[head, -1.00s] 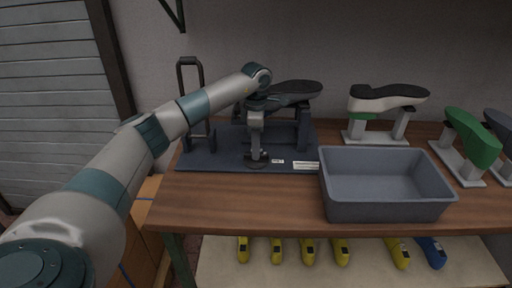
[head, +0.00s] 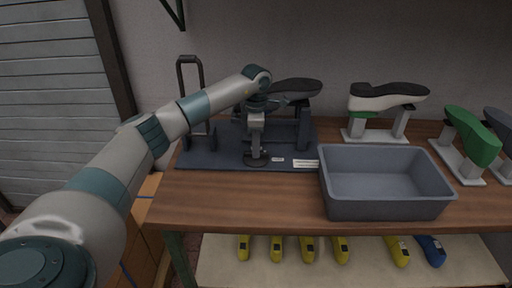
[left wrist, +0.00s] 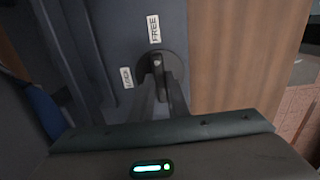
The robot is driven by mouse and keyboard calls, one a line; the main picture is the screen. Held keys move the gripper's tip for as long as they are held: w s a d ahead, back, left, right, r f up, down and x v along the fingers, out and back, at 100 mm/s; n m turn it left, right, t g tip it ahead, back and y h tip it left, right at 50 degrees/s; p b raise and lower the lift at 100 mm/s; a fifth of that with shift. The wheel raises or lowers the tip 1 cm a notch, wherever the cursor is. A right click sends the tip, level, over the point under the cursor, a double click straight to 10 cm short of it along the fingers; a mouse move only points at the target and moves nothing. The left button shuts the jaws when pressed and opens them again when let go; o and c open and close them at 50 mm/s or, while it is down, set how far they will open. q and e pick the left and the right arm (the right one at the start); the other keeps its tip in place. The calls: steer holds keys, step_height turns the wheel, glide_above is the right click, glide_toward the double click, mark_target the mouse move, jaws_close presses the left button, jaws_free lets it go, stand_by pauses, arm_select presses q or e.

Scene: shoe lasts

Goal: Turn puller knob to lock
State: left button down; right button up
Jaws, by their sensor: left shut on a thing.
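The puller is a dark blue-grey fixture on the bench, with its base plate (head: 205,158) lying flat at the back left. Its dark round knob (left wrist: 145,66) sits on the plate, with a FREE label (left wrist: 153,28) above it and a LOCK label (left wrist: 126,78) to its lower left in the left wrist view. The raised grip of the knob points up, closer to FREE in that view. My left gripper (head: 256,155) points straight down and is shut on the knob's grip; its fingers (left wrist: 164,90) partly hide the knob. My right gripper is not in view.
A dark shoe last (head: 290,88) is on the puller, behind my left forearm. A grey open bin (head: 385,208) stands right of the base plate. Other lasts on stands (head: 385,98) are farther right. The bench front (head: 240,205) is bare wood.

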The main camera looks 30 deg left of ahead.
arm_select(q)
steer(key=shift+n, duration=0.3)
steer(key=n, duration=0.2)
steer(key=shift+n, duration=0.3)
steer(key=n, duration=0.4)
steer(key=shift+n, duration=0.3)
steer(key=n+p, duration=0.1)
steer(key=n, duration=0.6)
steer(key=shift+n+p, duration=0.4)
steer(key=shift+n, duration=1.2)
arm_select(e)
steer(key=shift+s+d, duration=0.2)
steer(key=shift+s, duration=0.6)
